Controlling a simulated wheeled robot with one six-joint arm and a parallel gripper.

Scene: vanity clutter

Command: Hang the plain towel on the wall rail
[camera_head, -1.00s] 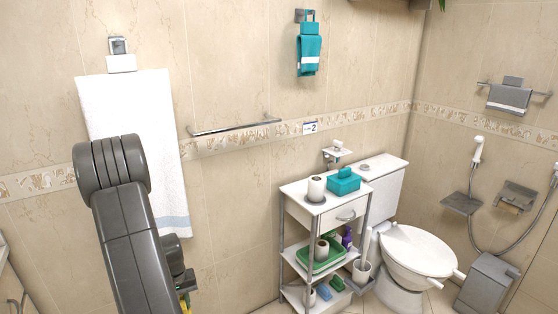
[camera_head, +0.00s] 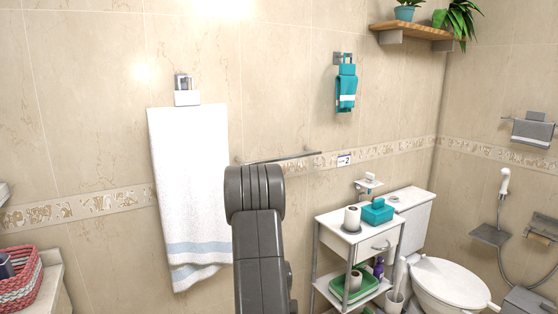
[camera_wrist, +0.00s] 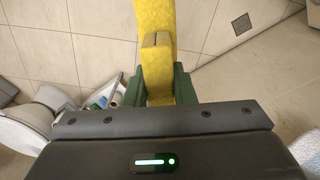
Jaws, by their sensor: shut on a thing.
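My gripper (camera_wrist: 160,90) shows in the wrist view with green fingers, shut on a plain yellow towel (camera_wrist: 155,22). The towel runs up out of the top of that view, so its full shape is hidden. In the head view my arm hides the gripper and the towel. The wall rail (camera_head: 298,156) is a thin metal bar on the tiled wall, right of the white towel. It is bare along its visible length, and the top of my arm is in front of its left part. A small label reading 2 (camera_head: 344,160) is just right of the rail.
A grey towel (camera_head: 533,130) hangs far right. A white cart (camera_head: 335,222) with a teal box (camera_head: 377,211) stands beside the toilet (camera_head: 450,283). A woven basket (camera_head: 20,278) is lower left.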

